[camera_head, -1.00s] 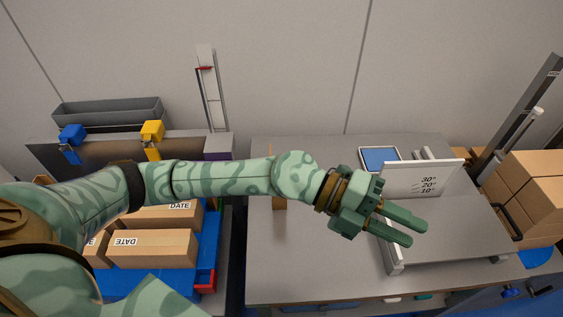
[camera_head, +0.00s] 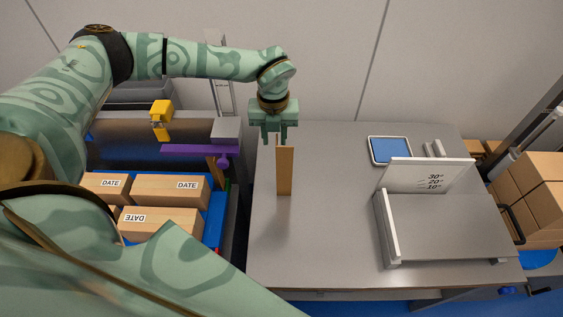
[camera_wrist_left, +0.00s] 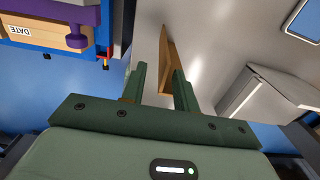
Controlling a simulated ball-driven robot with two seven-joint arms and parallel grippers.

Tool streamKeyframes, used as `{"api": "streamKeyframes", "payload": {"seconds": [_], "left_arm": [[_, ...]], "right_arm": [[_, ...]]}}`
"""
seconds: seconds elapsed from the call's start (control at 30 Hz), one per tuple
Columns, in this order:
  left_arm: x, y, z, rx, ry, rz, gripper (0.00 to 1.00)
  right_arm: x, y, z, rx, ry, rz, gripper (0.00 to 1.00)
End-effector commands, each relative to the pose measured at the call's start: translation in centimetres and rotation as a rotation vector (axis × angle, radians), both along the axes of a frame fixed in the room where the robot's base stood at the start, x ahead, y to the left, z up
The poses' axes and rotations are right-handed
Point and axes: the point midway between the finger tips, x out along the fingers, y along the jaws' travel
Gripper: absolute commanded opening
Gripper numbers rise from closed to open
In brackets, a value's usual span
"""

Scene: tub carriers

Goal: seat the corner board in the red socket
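The corner board (camera_head: 284,172) is a tall, narrow tan piece standing upright on the grey table. My left gripper (camera_head: 273,138) points down at its top end, with its fingers apart. In the left wrist view the corner board (camera_wrist_left: 172,62) reaches in between the open fingers (camera_wrist_left: 160,85), nearer the right-hand one; I cannot tell whether it touches. A small red part (camera_head: 211,248), possibly the red socket, shows at the edge of the blue carrier (camera_head: 217,215), mostly hidden behind cartons and my arm. A red bit (camera_wrist_left: 106,64) also shows in the left wrist view. My right gripper is not in view.
Cartons marked DATE (camera_head: 160,222) fill the carrier. A white angle fixture (camera_head: 430,178) and a blue-screened tablet (camera_head: 389,150) stand on the right of the table. The table's middle is clear.

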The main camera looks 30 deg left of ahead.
Motion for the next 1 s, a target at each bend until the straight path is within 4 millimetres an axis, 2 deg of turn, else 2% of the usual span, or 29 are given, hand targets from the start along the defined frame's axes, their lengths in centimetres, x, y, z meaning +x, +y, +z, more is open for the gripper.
{"api": "streamKeyframes", "payload": {"seconds": [0.17, 0.4, 0.5, 0.7, 0.73, 0.83, 1.0], "left_arm": [[0.0, -0.1, -1.5, 0.000, 0.001, 0.000, 0.30], [0.0, -0.6, -5.4, 0.000, 0.002, 0.000, 0.30], [0.1, -0.6, -6.0, -0.001, 0.000, -0.001, 0.30], [0.1, -0.6, -6.0, -0.002, -0.001, -0.001, 0.30], [0.1, -0.6, -6.0, -0.002, -0.001, -0.001, 0.27], [0.1, -0.6, -6.0, -0.002, -0.001, -0.001, 0.00], [0.1, -0.6, -6.0, -0.002, -0.001, -0.001, 0.00]], "right_arm": [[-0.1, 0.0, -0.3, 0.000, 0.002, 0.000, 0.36], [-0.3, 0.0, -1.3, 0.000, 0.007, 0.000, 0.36], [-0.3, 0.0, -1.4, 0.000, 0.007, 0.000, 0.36], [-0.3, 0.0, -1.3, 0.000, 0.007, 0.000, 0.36], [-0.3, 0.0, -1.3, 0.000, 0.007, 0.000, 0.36], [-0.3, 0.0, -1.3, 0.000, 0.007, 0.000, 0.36], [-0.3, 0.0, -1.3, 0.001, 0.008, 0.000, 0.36]]}}
